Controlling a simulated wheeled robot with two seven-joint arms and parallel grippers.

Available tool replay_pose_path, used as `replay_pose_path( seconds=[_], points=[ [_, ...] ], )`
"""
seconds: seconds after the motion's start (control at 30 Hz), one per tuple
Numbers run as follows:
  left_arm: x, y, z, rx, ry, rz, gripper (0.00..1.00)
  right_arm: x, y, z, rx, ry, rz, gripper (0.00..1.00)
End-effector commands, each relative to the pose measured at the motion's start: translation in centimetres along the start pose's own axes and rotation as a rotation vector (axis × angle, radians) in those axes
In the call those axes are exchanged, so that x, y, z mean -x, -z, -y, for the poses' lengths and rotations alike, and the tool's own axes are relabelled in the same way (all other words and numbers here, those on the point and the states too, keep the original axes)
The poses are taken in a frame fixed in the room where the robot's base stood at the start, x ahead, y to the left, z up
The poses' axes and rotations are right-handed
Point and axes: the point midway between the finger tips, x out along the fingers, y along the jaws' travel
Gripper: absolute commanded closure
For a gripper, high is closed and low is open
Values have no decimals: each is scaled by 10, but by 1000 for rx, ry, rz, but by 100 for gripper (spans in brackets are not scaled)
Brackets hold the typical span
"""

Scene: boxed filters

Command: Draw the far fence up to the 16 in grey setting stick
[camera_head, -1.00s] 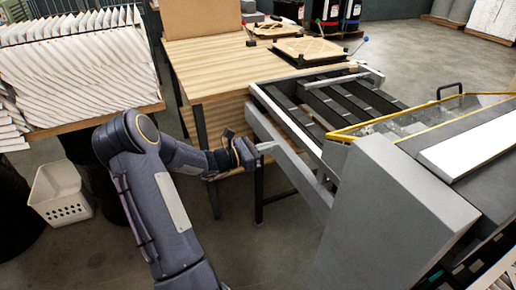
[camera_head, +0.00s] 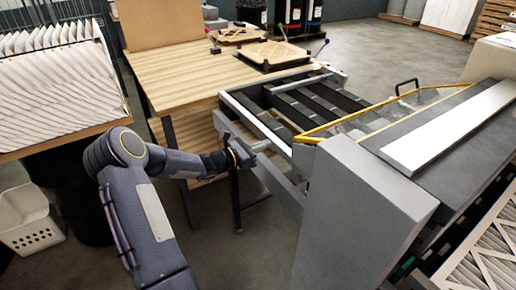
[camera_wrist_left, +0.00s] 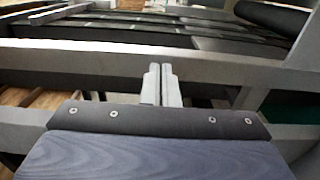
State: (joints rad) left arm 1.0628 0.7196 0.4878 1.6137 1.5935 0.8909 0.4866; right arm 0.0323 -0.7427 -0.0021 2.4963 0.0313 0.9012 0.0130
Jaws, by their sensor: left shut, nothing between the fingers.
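The far fence appears to be the pale grey bar (camera_head: 305,83) across the far end of the machine's dark slatted bed (camera_head: 315,105). I cannot make out a 16 in grey setting stick in either view. My left gripper (camera_head: 262,146) is shut and empty beside the bed's near grey side rail (camera_head: 285,185), well short of that bar. In the left wrist view its two pale fingers (camera_wrist_left: 161,84) are together in front of a grey rail (camera_wrist_left: 220,67), with dark slats behind. I cannot tell whether they touch the rail. My right gripper is out of view.
A wooden table (camera_head: 180,75) adjoins the bed and holds a framed panel (camera_head: 273,53). A grey housing (camera_head: 360,215) and yellow-edged guard (camera_head: 390,110) stand right. Pleated filters (camera_head: 60,85) and a white basket (camera_head: 28,220) are left. Open floor lies beyond the machine.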

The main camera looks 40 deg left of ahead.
Motion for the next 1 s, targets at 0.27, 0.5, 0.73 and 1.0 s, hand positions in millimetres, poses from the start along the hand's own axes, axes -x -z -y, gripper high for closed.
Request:
replay_pose_path(
  seconds=[0.27, 0.5, 0.73, 1.0],
  points=[
    [-78, 3, 3, -2, 6, 6, 100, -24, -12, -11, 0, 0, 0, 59],
    [-106, 0, 2, 0, 2, 3, 100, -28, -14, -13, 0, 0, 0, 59],
    [-106, -1, 1, 0, 2, 2, 100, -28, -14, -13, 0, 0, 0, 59],
    [-105, 0, 1, -1, 4, 2, 100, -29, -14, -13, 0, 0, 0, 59]
  ],
)
